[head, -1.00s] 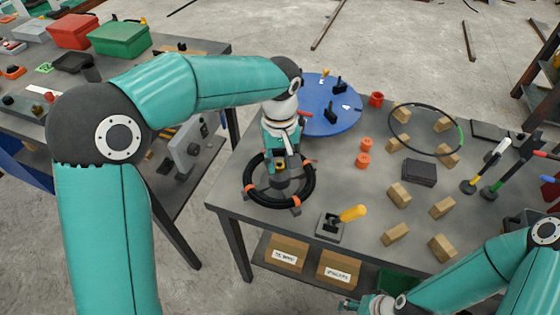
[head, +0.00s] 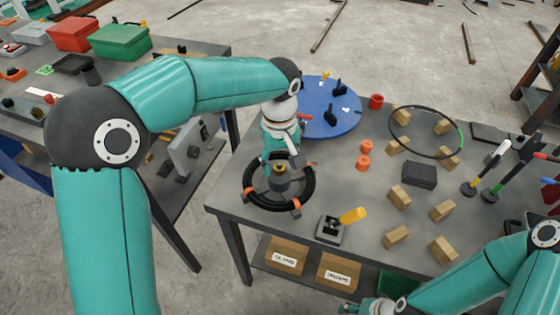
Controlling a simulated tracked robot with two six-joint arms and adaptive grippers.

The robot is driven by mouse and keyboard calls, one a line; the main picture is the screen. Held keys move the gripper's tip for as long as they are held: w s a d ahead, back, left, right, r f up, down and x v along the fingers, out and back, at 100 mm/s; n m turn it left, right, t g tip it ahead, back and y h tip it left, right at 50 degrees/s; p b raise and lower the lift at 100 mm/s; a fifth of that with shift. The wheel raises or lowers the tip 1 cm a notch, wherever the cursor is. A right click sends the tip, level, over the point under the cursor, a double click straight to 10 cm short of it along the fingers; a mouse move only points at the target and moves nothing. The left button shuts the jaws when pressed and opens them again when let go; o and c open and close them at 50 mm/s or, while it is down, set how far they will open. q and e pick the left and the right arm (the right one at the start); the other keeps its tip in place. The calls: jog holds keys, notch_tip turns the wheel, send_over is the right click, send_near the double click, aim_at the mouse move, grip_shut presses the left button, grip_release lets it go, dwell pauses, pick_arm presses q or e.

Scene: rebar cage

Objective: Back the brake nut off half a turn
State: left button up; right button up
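A black ring with orange clips (head: 253,196) lies at the left front of the grey table. A dark hub stands in its middle with a small brass-yellow piece (head: 280,168) on top, which looks like the brake nut. My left gripper (head: 282,164) points down over the hub. Its fingers look spread, one on each side of the brass piece; whether they touch it I cannot tell. My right gripper (head: 364,307) is at the bottom edge, low in front of the table, and its fingers are too small and cut off to judge.
A lever with a yellow handle (head: 352,215) stands right of the ring. A blue disc (head: 325,112) is behind my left gripper. Wooden blocks (head: 399,197), orange pieces (head: 364,163) and a thin black hoop (head: 427,156) occupy the table's right part.

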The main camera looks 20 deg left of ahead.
aim_at(280, 166)
pick_arm(q)
notch_tip(280, 166, up, 12)
dwell(0.7)
jog(key=shift+f, duration=0.1)
